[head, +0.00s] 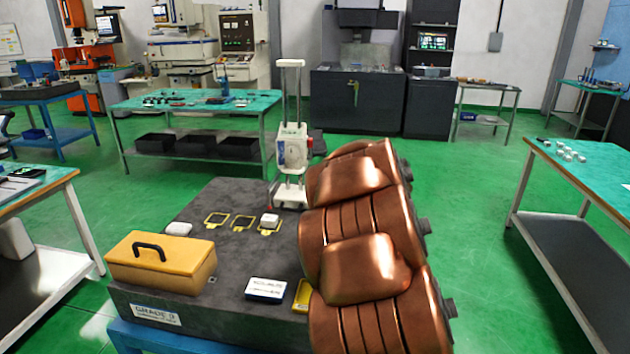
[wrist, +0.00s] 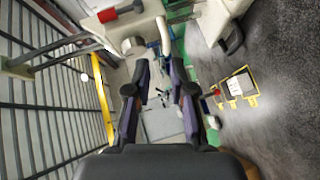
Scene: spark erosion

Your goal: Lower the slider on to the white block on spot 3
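The height gauge's white slider (head: 292,148) sits well up its twin-post column, above the base (head: 290,194). A small white block (head: 270,219) lies below and left of it, at the rightmost of three yellow-framed spots (head: 265,233); spot numbers are unreadable. In the wrist view a pale block (wrist: 238,86) lies in a yellow frame, and a cream gauge part (wrist: 135,38) with a red knob (wrist: 122,13) lies beyond my fingers. My gripper (wrist: 160,75) is open, its purple-padded fingers apart with nothing evidently between them. In the head view my copper arm hides it.
On the dark granite plate (head: 230,262) stand a yellow handled case (head: 160,262), another white block (head: 178,229), a blue-white box (head: 266,289) and a yellow item (head: 303,295). Green-topped benches (head: 200,100) stand around. Green floor is open on the right.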

